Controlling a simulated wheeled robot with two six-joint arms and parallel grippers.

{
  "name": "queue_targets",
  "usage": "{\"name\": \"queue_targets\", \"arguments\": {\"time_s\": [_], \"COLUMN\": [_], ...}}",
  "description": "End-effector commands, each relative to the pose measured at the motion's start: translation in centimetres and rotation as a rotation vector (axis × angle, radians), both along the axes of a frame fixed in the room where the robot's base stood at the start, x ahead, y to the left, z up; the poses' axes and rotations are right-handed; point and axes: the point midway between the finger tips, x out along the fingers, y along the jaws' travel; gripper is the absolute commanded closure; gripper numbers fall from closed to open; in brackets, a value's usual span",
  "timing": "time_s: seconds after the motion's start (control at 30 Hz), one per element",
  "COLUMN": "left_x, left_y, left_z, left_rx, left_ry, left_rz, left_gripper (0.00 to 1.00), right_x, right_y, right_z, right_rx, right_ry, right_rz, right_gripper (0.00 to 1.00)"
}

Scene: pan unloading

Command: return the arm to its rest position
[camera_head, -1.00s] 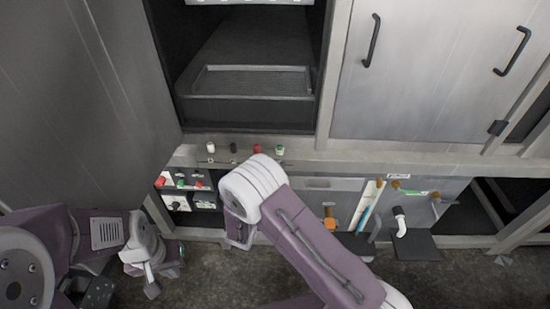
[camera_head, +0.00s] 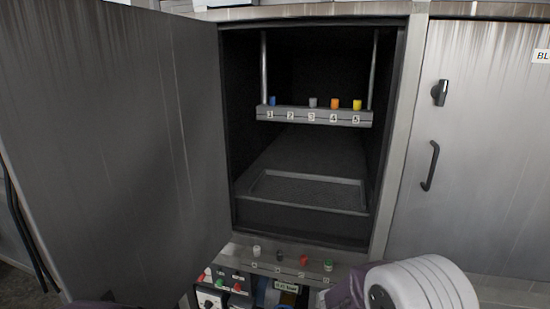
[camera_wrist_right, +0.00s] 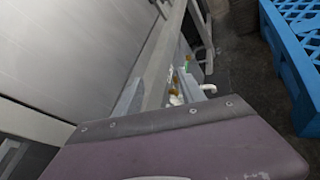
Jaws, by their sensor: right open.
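My right arm (camera_head: 420,285) shows at the lower right of the head view as a white ringed joint with a purple link. In the right wrist view, a purple housing with a dark bolted edge, part of my right gripper (camera_wrist_right: 185,150), fills the bottom. Its fingertips are hidden, and nothing held shows. A small purple part of my left arm shows at the bottom left of the head view. My left gripper is out of view.
The open cabinet (camera_head: 397,130) holds a low tray (camera_head: 305,188) and a numbered bar (camera_head: 315,117) with coloured pegs. Its large door (camera_head: 110,150) stands open on the left. A blue pallet (camera_wrist_right: 292,60) lies at the right wrist view's upper right.

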Motion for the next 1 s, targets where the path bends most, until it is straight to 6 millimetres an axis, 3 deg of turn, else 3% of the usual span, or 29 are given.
{"name": "queue_targets", "arguments": {"time_s": [0.03,0.1,0.2,0.37,0.47,0.53,0.57,0.6,0.77,1.0], "left_x": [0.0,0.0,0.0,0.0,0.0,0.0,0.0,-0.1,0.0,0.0], "left_y": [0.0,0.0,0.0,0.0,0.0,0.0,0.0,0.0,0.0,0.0], "left_z": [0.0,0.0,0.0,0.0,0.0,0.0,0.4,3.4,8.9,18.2], "left_rx": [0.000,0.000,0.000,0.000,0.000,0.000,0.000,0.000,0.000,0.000], "left_ry": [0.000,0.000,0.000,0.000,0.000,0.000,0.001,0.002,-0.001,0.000], "left_rz": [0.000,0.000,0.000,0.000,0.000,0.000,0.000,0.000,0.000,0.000], "left_gripper": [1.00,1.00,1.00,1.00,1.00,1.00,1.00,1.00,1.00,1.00], "right_x": [-4.0,-9.4,-13.7,-14.9,-14.1,-12.2,-10.8,-11.1,-11.2,-11.2], "right_y": [-0.9,0.1,4.3,11.6,15.4,17.4,17.5,17.5,17.4,17.4], "right_z": [-1.2,-4.2,-7.7,-10.8,-12.0,-12.2,-11.6,-8.7,-3.2,6.1], "right_rx": [0.139,0.373,0.667,1.013,1.168,1.271,1.308,1.299,1.296,1.294], "right_ry": [-0.036,-0.107,-0.232,-0.437,-0.559,-0.680,-0.739,-0.724,-0.718,-0.716], "right_rz": [-0.145,-0.360,-0.609,-0.900,-1.058,-1.160,-1.161,-1.158,-1.155,-1.154], "right_gripper": [0.53,0.53,0.53,0.53,0.53,0.53,0.53,0.53,0.53,0.53]}}
